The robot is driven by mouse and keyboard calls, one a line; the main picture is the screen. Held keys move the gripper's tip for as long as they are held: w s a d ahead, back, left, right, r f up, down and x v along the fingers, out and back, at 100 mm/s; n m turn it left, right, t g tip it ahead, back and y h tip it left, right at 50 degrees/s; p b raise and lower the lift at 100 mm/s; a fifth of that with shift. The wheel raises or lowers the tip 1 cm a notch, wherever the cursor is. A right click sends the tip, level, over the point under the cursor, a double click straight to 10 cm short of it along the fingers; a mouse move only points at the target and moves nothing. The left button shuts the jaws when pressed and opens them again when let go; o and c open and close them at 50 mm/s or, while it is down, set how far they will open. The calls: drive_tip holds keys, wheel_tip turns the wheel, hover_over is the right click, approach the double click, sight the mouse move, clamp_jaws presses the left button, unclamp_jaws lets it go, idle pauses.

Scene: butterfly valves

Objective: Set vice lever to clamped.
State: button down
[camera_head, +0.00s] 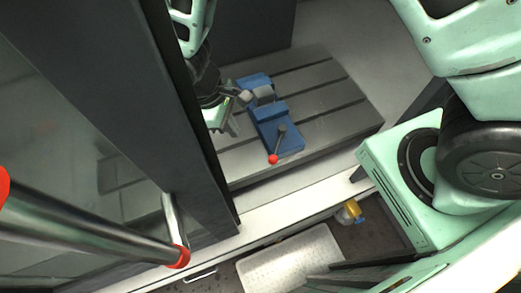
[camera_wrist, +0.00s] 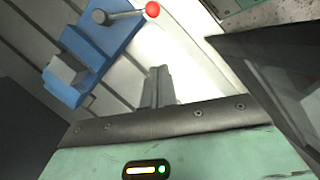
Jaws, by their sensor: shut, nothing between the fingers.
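The blue vice (camera_head: 268,113) is mounted on a slotted grey machine table, and it also shows at the top left of the wrist view (camera_wrist: 92,47). Its lever (camera_head: 280,141) is a short grey rod ending in a red ball (camera_head: 273,159), pointing toward the front of the table. In the wrist view the lever (camera_wrist: 126,15) points right from its round hub, with the red ball (camera_wrist: 152,9) near the top edge. My gripper (camera_head: 231,128) is left of the vice, apart from the lever. Its fingers (camera_wrist: 158,80) are together and empty.
The slotted table (camera_head: 335,100) has bare room right of the vice. A dark door frame (camera_head: 185,130) and a grey bar with red ends (camera_head: 95,225) stand at the left. A light sill (camera_head: 300,193) runs along the front. A small yellow-and-blue part (camera_head: 349,212) lies below it.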

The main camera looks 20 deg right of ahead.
sight(278, 145)
drive_tip(key=b+x, duration=0.7)
drive_tip(key=x, duration=0.3)
drive_tip(key=shift+f+b, duration=0.25)
drive_tip(key=shift+b, duration=0.05)
drive_tip(key=shift+s+d, duration=0.35)
drive_tip(key=shift+d, duration=0.2)
drive_tip(key=shift+s+d, duration=0.35)
drive_tip(key=shift+d, duration=0.2)
drive_tip(key=shift+s+d, duration=0.3)
drive_tip(key=shift+d, duration=0.15)
drive_tip(key=shift+s+d, duration=0.1)
drive_tip(key=shift+d, duration=0.05)
drive_tip(key=shift+f, duration=0.1)
